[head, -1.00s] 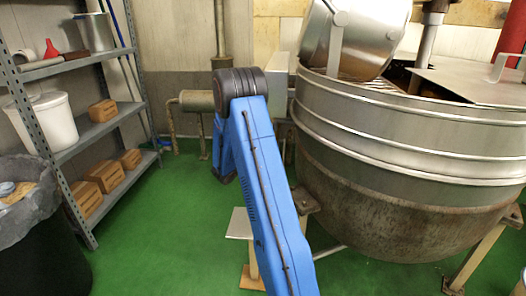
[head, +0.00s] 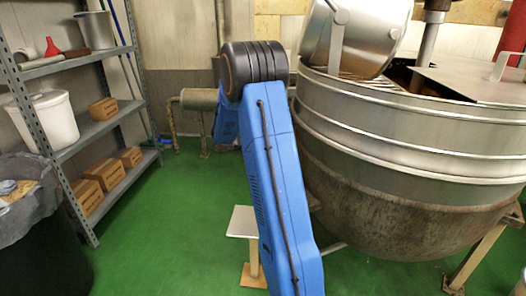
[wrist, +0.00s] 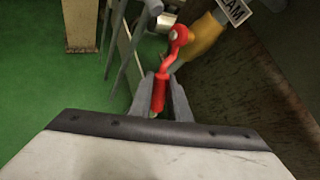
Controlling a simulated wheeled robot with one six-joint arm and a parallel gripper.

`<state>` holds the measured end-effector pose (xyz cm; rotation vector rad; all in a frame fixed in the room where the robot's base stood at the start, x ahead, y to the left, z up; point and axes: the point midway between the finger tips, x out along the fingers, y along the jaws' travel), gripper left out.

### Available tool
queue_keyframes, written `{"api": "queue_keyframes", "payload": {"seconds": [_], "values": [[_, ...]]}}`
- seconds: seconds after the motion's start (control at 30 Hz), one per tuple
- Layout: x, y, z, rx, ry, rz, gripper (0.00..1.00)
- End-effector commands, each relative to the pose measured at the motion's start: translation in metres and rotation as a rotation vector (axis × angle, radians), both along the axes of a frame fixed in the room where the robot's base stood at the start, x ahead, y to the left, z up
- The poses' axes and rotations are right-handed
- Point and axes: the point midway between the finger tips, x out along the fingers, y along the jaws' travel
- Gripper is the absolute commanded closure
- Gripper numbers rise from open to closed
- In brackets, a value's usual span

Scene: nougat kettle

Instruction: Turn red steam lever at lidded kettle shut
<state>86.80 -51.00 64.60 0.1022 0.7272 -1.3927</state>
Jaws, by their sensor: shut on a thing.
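The red steam lever (wrist: 166,67) shows in the wrist view, with its round hub at the top and its handle running down toward me. My gripper (wrist: 162,92) is shut on the lower part of the red handle, one finger on each side. The lidded kettle (head: 410,150) stands at the right in the head view. In that view my blue arm hides the lever and my gripper.
A grey shelf (head: 100,128) with boxes and a white tub stands at the left, with a black bin (head: 45,250) in front. A small stand (head: 243,222) is beside the kettle. Green floor (head: 180,230) is open between shelf and arm.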

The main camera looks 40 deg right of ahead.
Motion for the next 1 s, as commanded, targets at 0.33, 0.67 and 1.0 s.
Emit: {"api": "queue_keyframes", "payload": {"seconds": [0.33, 0.67, 1.0], "values": [[-0.007, 0.009, 0.016, 0.218, 0.179, -0.002, 1.0], [-0.012, 0.015, 0.033, 0.432, 0.364, -0.001, 1.0], [-0.014, 0.018, 0.049, 0.609, 0.518, 0.003, 1.0]]}}
